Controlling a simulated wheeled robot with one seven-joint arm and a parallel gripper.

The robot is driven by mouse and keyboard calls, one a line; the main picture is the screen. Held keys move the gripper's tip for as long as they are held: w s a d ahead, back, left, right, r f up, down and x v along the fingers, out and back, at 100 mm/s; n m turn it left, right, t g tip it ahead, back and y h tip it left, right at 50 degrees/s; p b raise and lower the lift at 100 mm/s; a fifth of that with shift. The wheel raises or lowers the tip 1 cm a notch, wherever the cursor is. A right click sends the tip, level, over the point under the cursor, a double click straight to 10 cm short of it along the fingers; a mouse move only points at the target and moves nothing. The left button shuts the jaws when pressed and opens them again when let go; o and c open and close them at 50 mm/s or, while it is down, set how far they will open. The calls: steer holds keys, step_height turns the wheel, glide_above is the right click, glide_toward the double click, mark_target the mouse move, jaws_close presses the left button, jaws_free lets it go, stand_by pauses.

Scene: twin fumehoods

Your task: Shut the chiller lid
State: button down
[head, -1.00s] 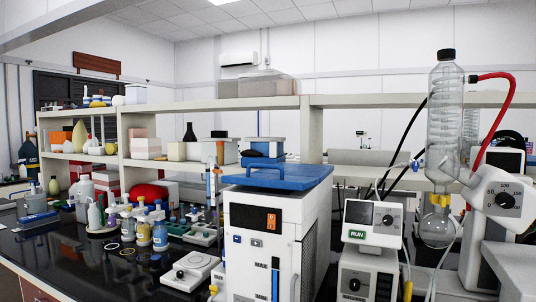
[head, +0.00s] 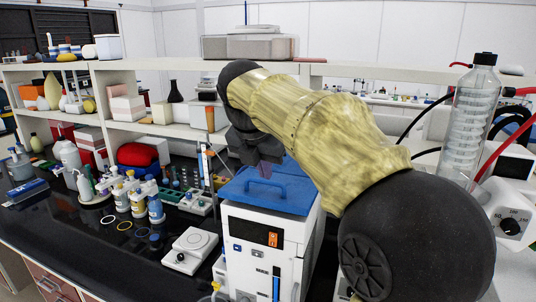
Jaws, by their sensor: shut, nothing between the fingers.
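The chiller (head: 249,225) is a white box with an orange display and a blue vertical strip on its front. Its blue lid (head: 293,200) with a raised handle lies over the top. I cannot tell whether the lid sits fully flush, as my arm hides its back and right side. My gripper (head: 264,171) is dark, shut and empty. It points down over the back part of the lid, behind the handle; whether it touches the lid is unclear.
A white balance-like device (head: 190,250) stands left of the chiller. Several bottles (head: 139,199) stand further left on the black bench. Glassware (head: 474,115) with red tubing and a dial unit (head: 510,222) stand at the right. A shelf (head: 150,65) runs behind.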

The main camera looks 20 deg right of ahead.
step_height(320, 180, up, 3)
steer(key=shift+d+f+n, duration=0.1)
steer(key=shift+f+n, duration=0.05)
steer(key=shift+n, duration=0.45)
steer(key=p, duration=0.1)
glide_above(275, 195)
steer(key=s+a, duration=0.2)
steer(key=f, duration=0.8)
steer(key=shift+d+f, duration=0.15)
steer(key=shift+d, duration=0.05)
steer(key=shift+f, duration=0.3)
steer(key=shift+d, duration=0.1)
steer(key=shift+w+d, duration=0.1)
